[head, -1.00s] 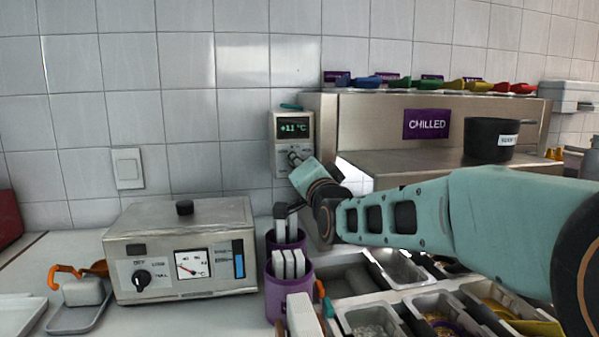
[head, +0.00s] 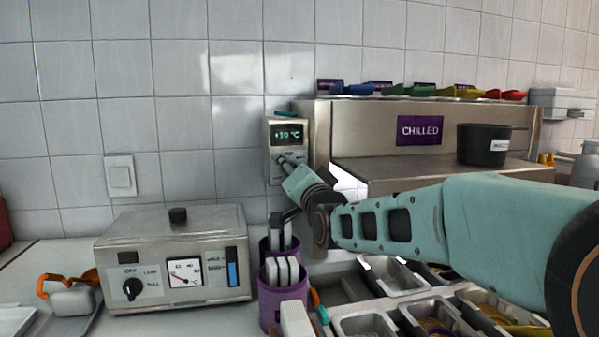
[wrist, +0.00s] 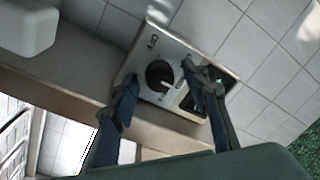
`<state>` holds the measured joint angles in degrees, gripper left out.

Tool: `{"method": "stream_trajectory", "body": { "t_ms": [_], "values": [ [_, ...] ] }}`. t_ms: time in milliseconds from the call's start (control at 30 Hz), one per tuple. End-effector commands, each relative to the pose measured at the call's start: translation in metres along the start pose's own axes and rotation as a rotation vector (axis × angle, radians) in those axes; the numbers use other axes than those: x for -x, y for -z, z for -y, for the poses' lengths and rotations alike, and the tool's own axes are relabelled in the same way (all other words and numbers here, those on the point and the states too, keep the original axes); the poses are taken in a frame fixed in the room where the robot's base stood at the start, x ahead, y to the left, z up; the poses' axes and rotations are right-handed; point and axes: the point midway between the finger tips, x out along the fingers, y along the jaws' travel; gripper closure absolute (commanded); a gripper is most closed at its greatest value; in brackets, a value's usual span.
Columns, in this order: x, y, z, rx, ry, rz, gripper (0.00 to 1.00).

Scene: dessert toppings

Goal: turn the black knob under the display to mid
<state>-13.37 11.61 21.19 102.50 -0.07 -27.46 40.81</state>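The wall unit (head: 288,136) has a green-lit display (head: 288,134) that appears to read +10 °C. The black knob (wrist: 160,77) under it is round, with a pale pointer mark, and shows in the wrist view on the pale faceplate (wrist: 150,54). My gripper (wrist: 160,78) is open, with one blue-and-black finger on each side of the knob; a gap shows on the left, and contact on the right is unclear. In the head view my gripper (head: 284,162) reaches the unit's lower half and largely hides the knob. The printed marks around the knob are too small to read.
A steel warmer (head: 175,255) with its own black dial (head: 132,288) stands at lower left. Purple cups (head: 284,302) and topping trays (head: 395,276) sit below my arm.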

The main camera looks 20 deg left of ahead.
Motion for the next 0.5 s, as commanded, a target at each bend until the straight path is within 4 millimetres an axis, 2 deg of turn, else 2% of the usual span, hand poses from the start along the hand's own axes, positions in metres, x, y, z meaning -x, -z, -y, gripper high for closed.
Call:
{"method": "stream_trajectory", "body": {
  "t_ms": [267, 500],
  "values": [
    [0.002, 0.000, 0.000, 0.000, -0.001, 0.000, 0.58],
    [0.030, 0.001, 0.000, 0.001, -0.001, -0.001, 0.58]
  ]
}}
